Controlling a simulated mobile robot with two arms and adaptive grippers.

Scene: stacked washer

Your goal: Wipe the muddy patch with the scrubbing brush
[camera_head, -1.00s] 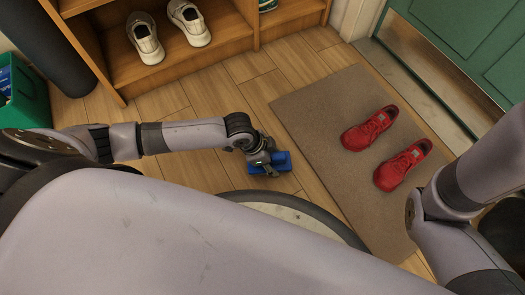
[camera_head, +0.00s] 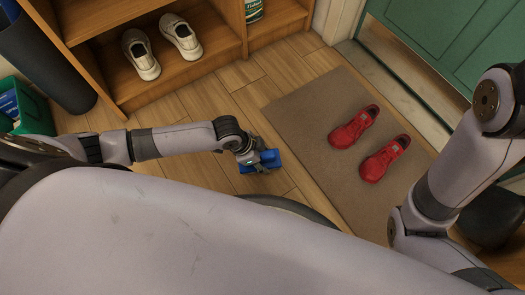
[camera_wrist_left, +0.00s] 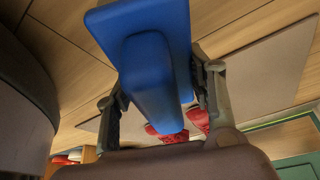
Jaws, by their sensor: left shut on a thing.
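My left gripper (camera_head: 257,160) is shut on the blue scrubbing brush (camera_head: 268,163), low over the wooden floor just left of the doormat. In the left wrist view, the brush (camera_wrist_left: 152,70) shows as a wide blue block with a raised grip between the two fingers. I cannot tell whether its underside touches the floor. I see no muddy patch clearly; the arm, the brush and my own body cover part of the floor. My right arm enters at the right, but its gripper is out of the picture.
Red shoes (camera_head: 354,127) stand on the brown doormat (camera_head: 300,112) before a green door (camera_head: 440,35). A wooden shelf (camera_head: 190,72) with white shoes (camera_head: 140,54) stands at the back. A green bin (camera_head: 30,108) is at the left. Bare floor lies between shelf and mat.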

